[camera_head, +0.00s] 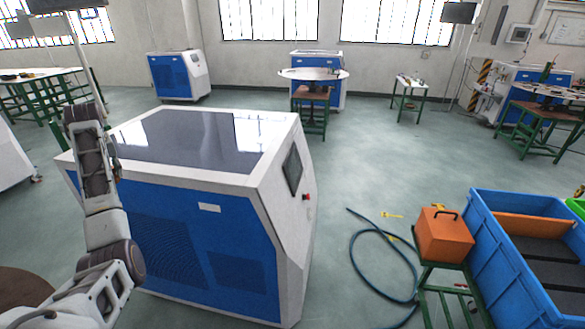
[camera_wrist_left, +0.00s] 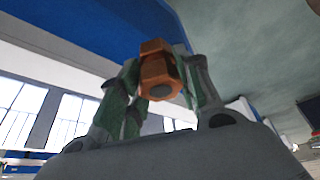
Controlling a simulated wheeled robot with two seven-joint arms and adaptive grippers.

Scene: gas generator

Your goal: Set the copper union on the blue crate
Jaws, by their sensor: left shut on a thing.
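The copper union (camera_wrist_left: 158,72), an orange-copper hexagonal fitting with a dark round end, is held between the fingers of my left gripper (camera_wrist_left: 160,85) in the left wrist view. The fingers, with greenish pads, are closed on its sides. In the head view my left arm rises at the left, in front of the white and blue machine; I cannot make out the union there. The blue crate (camera_head: 496,258) stands at the lower right of the head view, far from my left arm. My right gripper is not in view.
The large white and blue machine (camera_head: 212,265) fills the left middle. An orange box (camera_head: 443,236) sits on a green stand beside the crate. A dark hose (camera_head: 354,255) lies on the floor. Dark pieces and an orange part show inside the crate. Open floor lies beyond the machine.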

